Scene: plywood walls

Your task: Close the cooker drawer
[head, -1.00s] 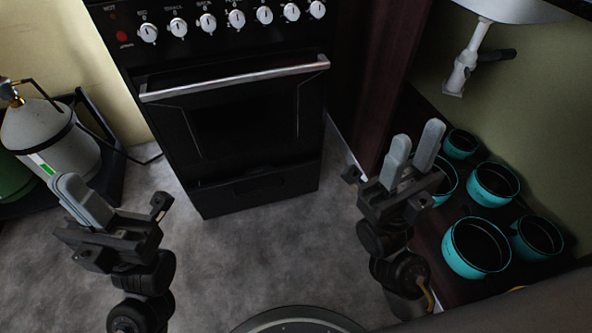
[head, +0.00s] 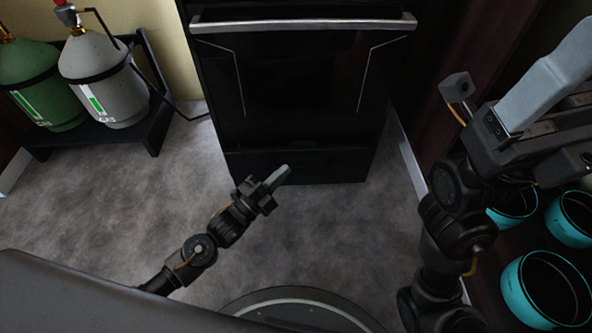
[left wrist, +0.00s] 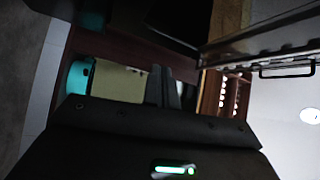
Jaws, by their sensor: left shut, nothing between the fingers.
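The black cooker (head: 300,75) stands ahead in the head view, its oven door shut under a silver handle bar (head: 305,24). The cooker drawer (head: 300,166) is the low black panel at its foot. A dark gap shows along its top edge, so it looks slightly pulled out; how far is hard to tell. My left gripper (head: 281,176) is shut and empty, in front of the drawer's lower middle; I cannot tell whether it touches. Its fingers also show in the left wrist view (left wrist: 163,87). My right gripper (head: 562,78) is raised at the right, partly cut off by the frame.
A green gas bottle (head: 40,85) and a grey one (head: 103,80) stand in a black rack (head: 150,135) at the left. Teal pots (head: 515,290) sit at the lower right. Grey floor (head: 150,190) is clear before the cooker.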

